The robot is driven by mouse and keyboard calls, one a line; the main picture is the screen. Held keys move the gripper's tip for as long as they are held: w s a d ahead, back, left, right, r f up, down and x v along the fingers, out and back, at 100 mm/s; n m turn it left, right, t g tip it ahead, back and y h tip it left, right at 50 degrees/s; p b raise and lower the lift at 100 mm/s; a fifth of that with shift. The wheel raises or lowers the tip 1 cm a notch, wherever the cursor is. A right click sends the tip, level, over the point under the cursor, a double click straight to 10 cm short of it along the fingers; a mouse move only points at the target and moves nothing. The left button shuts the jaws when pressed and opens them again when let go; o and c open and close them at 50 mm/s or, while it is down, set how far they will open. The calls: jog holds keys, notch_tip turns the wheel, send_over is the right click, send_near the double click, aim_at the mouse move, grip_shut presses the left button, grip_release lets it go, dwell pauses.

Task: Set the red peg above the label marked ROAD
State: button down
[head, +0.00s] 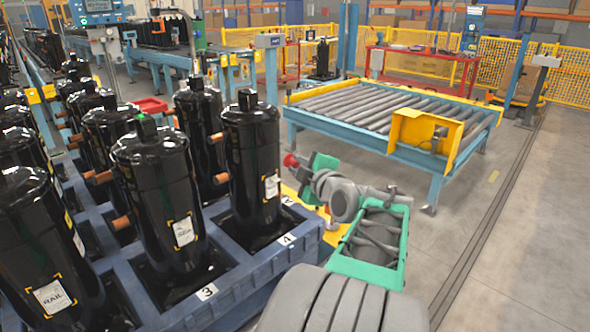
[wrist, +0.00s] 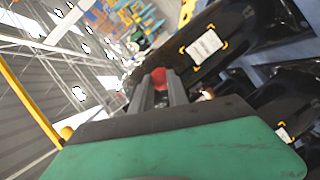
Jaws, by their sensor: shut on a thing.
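The red peg (head: 290,160) is at the tip of my gripper (head: 298,163), which is shut on it, just right of a black compressor (head: 252,150). In the wrist view the peg (wrist: 159,77) shows red between the two grey fingers (wrist: 160,92). That compressor bears a white label (head: 272,186) whose word is too small to read. The nearer compressors carry the labels SEA (head: 184,232) and RAIL (head: 53,296). I cannot read ROAD on any label. A white label (wrist: 203,47) in the wrist view is also unreadable.
The compressors stand upright in a blue pallet (head: 232,284) with slots marked 3 and 4. A roller conveyor (head: 365,105) stands behind my arm. The floor (head: 540,220) at right is clear.

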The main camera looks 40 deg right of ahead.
aim_at(285, 162)
jog(key=shift+w+a+f, duration=0.1)
jog(key=shift+a, duration=0.05)
jog(key=shift+f+b, duration=0.2)
jog(key=shift+b, duration=0.85)
jog(key=shift+w+a+r+b, duration=0.1)
jog(key=shift+w+r+b, duration=0.05)
jog(key=shift+w, duration=1.2)
jog(key=shift+w+r+b, duration=0.1)
jog(key=shift+w+b, duration=0.05)
jog(key=shift+w, duration=1.2)
jog(key=shift+b, duration=1.7)
jog(key=shift+w, duration=0.7)
jog(key=c, duration=1.2)
grip_release()
